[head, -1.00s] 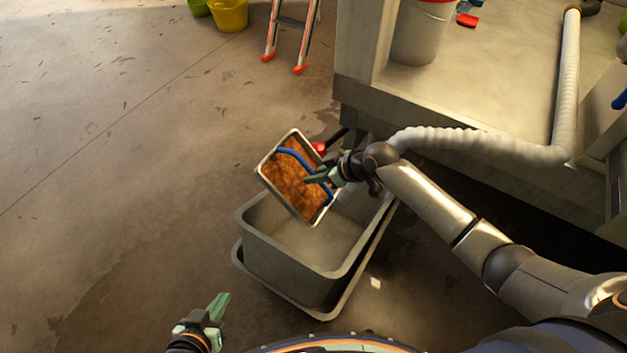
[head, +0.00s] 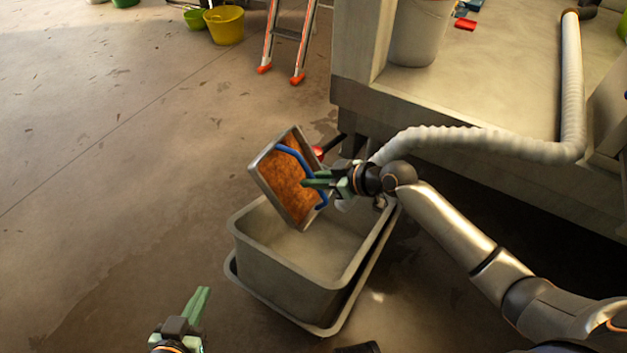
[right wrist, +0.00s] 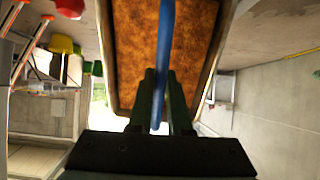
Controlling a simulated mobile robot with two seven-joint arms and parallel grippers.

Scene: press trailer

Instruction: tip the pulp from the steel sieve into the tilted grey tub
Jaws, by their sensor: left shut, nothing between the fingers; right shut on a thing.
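The steel sieve (head: 262,178) is a rectangular pan with orange-brown pulp (head: 284,187) in it and a blue handle (head: 296,155) across the top. It is tilted steeply above the far side of the grey tub (head: 290,273), which is tilted and shows a bare inside. My right gripper (head: 318,182) is shut on the blue handle. The right wrist view shows the handle (right wrist: 166,60) between its fingers and the pulp (right wrist: 135,50) filling the pan behind. My left gripper (head: 196,306) is shut and empty, low at the front, left of the tub.
A grey tray (head: 333,326) lies under the tub. The trailer edge (head: 345,92) rises behind, with a white bucket (head: 418,35) and a ribbed hose (head: 480,140). A ladder (head: 288,40) and a yellow bucket (head: 225,25) stand farther back. The floor at left is clear.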

